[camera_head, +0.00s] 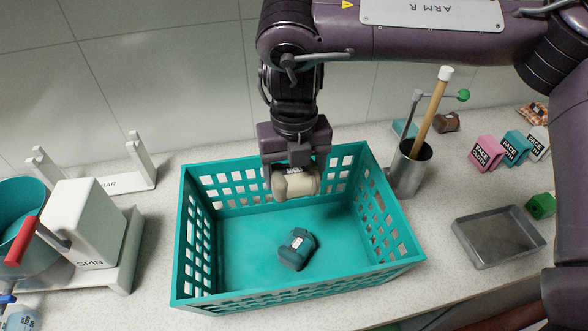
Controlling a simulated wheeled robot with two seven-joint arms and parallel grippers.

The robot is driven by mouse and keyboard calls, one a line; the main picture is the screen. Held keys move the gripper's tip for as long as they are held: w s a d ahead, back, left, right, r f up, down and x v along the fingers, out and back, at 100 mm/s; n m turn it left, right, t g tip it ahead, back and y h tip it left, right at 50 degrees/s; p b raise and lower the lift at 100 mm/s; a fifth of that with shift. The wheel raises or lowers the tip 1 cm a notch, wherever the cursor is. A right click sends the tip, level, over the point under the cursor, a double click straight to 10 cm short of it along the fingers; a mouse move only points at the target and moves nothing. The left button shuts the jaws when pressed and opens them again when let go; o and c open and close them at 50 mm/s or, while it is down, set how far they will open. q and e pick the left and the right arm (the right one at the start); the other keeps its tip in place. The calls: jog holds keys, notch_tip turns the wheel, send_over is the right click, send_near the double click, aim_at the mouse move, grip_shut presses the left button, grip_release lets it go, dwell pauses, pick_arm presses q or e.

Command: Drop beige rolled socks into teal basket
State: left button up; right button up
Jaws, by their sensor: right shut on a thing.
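The teal basket (205,297) stands upright on the stone counter in the middle of the view. My right gripper (294,175) points down over the back part of the basket. It is shut on the beige rolled socks (296,186), which hang above the basket floor near the back wall. A dark teal rolled bundle (297,249) lies on the basket floor, apart from the beige socks. My left gripper is not in view.
A metal cup (409,170) with a wooden-handled tool stands against the basket's right side. A grey tray (498,236) lies further right, with folded face cloths (487,153) behind it. A white spin unit (88,224) and a teal tub (22,215) stand at left.

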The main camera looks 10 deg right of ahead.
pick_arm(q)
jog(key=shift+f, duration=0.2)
pick_arm(e)
jog(key=shift+f, duration=0.1)
jog(key=o, duration=1.1)
notch_tip(320, 180, up, 8)
jog(key=shift+f, duration=0.1)
